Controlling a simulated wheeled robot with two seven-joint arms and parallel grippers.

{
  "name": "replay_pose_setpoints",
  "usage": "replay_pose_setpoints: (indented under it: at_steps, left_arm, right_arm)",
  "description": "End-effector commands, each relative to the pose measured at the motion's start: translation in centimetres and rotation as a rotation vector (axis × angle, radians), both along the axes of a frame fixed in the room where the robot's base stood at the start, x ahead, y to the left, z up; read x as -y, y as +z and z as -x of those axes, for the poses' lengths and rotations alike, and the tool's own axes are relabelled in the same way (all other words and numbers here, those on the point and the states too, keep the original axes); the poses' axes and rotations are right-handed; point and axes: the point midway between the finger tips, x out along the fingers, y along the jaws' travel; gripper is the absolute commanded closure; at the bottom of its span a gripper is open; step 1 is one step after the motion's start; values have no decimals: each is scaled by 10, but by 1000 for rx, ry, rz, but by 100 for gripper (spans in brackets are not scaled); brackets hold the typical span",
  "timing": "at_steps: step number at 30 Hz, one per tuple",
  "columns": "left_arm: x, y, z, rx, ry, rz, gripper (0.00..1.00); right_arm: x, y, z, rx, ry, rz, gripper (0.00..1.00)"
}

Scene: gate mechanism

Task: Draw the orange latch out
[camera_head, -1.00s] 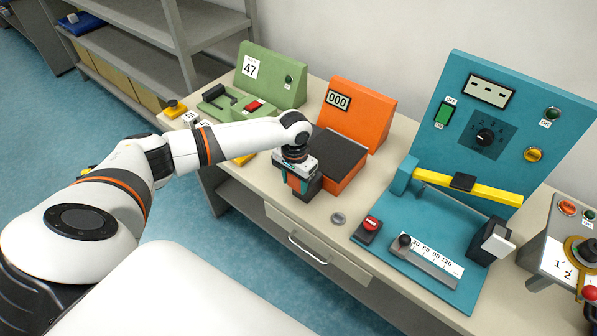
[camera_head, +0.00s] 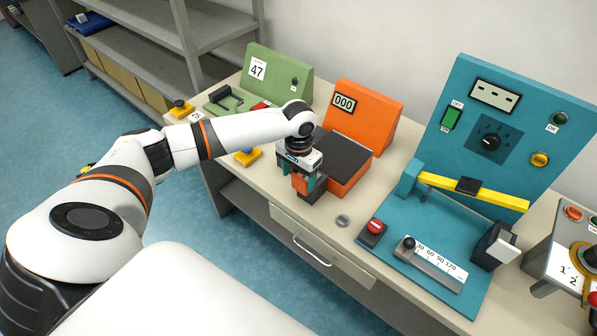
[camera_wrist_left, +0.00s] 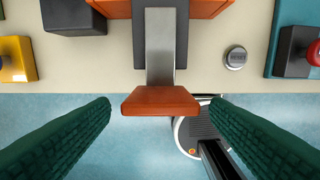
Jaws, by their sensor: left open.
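The orange latch shows in the left wrist view as an orange handle (camera_wrist_left: 160,101) on the end of a flat grey metal bar (camera_wrist_left: 160,45). The bar comes out of the orange device (camera_head: 363,117) with the dark top. My left gripper (camera_head: 301,187) is in front of this device. It is open, with its green fingers (camera_wrist_left: 160,108) on either side of the handle and a visible gap on each side. In the head view the gripper partly hides the latch. My right gripper is not in view.
The teal gate panel (camera_head: 480,130) with a yellow bar (camera_head: 500,196) and a red button (camera_head: 375,227) stands to the right. A green device (camera_head: 279,75) stands to the left. A round metal button (camera_wrist_left: 235,58) is on the table right of the latch.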

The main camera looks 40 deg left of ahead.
Motion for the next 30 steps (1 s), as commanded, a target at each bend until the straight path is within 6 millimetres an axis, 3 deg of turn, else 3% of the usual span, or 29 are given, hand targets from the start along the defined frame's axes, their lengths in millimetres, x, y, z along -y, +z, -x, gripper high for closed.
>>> replay_pose_setpoints:
  at_steps: [6,12,18,30]
  left_arm:
    - [0,48,-1,4,0,1,29]
    - [-1,76,0,2,2,1,29]
    - [-1,85,1,0,2,1,29]
    - [-1,85,0,-1,2,1,29]
  right_arm:
    - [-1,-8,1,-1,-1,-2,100]
    - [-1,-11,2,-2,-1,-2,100]
    - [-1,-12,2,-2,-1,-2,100]
    - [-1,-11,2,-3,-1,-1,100]
